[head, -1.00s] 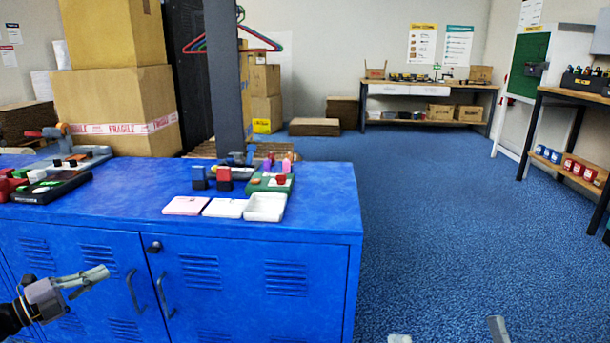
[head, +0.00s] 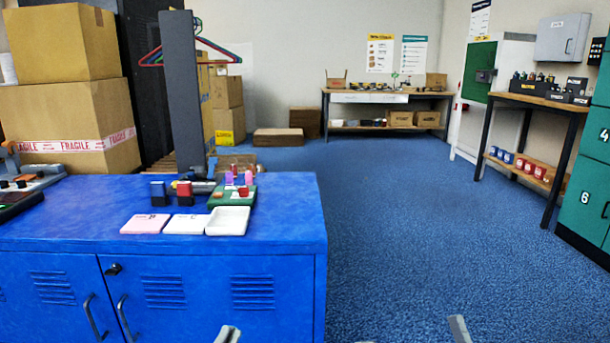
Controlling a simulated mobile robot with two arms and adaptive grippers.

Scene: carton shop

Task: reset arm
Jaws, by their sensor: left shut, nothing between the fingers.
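My left gripper (head: 228,335) shows only as pale fingertips at the bottom edge, in front of the blue cabinet (head: 285,258). The tips are together with nothing between them. A second grey finger part (head: 460,328) shows at the bottom edge over the blue carpet, apart from the left one. It seems to belong to my right gripper, most of which is cut off by the frame, so its opening cannot be told. Neither gripper is seen touching anything. The arms behind them are out of view.
On the cabinet are a pink tile (head: 145,224), white tile (head: 187,224), white tray (head: 228,221), green tray (head: 225,197) and small blocks. Cartons (head: 65,115) stand behind at left. A workbench (head: 545,101) and teal lockers (head: 590,190) are at right. The carpet (head: 400,230) between is clear.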

